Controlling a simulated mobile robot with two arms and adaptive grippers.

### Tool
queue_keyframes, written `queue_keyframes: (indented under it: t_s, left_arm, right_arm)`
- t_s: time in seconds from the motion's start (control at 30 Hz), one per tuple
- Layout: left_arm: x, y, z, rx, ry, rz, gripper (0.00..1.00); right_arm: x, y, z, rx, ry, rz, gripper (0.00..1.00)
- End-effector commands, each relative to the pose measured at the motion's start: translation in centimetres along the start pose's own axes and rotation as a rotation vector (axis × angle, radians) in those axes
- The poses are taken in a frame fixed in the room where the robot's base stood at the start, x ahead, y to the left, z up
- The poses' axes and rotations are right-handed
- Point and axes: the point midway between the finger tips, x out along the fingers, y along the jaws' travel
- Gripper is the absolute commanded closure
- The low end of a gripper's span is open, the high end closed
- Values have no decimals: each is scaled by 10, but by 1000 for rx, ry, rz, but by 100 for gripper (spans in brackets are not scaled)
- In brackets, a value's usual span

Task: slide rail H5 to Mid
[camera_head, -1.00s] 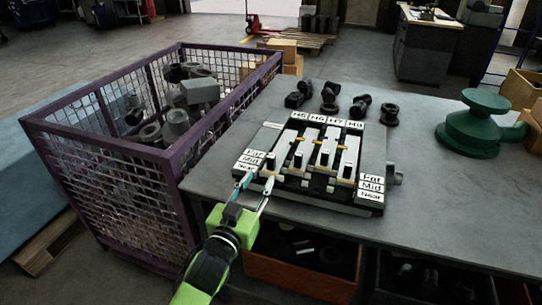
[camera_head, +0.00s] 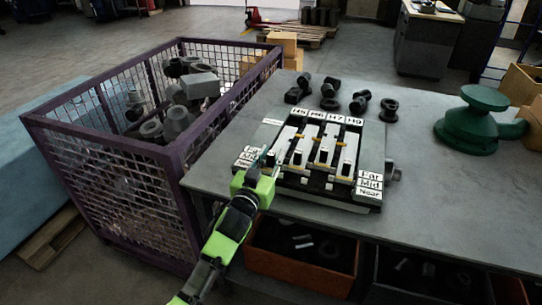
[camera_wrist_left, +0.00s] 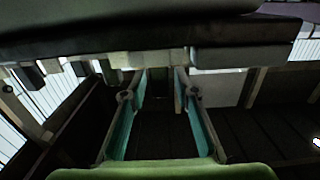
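The fixture (camera_head: 325,201) lies on the grey table with several white rails under the labels H5, H6, H7 and H9. Rail H5 (camera_head: 287,136) is the leftmost, below its label (camera_head: 299,111). A dark upright block at its near end (camera_head: 271,158) is close to my left gripper (camera_head: 268,162). Far, Mid and Near labels stand at both sides; the right Mid label (camera_head: 370,183) is clear, the left set partly covered. In the left wrist view my left gripper (camera_wrist_left: 158,92) has its fingers apart, with a dark shape between or behind the tips; contact is unclear. My right gripper is not visible.
A purple mesh crate (camera_head: 110,145) full of grey parts stands left of the table. Several dark cylindrical parts (camera_head: 329,96) lie behind the fixture. A green flanged part (camera_head: 468,130) stands at the right. An orange bin (camera_head: 290,268) is under the front edge.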

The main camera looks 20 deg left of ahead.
Motion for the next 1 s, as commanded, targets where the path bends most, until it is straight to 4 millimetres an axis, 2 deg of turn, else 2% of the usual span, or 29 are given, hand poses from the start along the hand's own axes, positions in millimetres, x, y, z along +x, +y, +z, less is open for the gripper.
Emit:
queue_keyframes:
  t_s: [0.03, 0.07, 0.1, 0.27, 0.53, 0.83, 0.87, 0.9, 1.0]
  left_arm:
    - [0, 0, 0, 0, 0, 0, 89]
    - [0, 0, 0, 0, 0, 0, 97]
    - [0, 0, 0, 0, 0, 0, 100]
    - [1, 0, 0, 0, 0, 0, 100]
    - [33, 0, 0, -1, 1, 0, 100]
    - [35, 0, 0, -1, 0, 0, 100]
    - [35, 0, 0, -1, 0, 0, 81]
    - [35, 0, 0, 0, 0, 0, 70]
    - [35, 0, 0, 0, 0, 0, 68]
  right_arm:
    - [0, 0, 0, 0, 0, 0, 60]
    - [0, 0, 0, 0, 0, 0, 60]
    - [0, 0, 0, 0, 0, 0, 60]
    - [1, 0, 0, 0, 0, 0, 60]
    - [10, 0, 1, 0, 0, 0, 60]
    - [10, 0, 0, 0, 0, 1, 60]
    - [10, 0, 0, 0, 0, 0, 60]
    - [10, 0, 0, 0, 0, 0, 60]
    - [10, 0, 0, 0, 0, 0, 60]
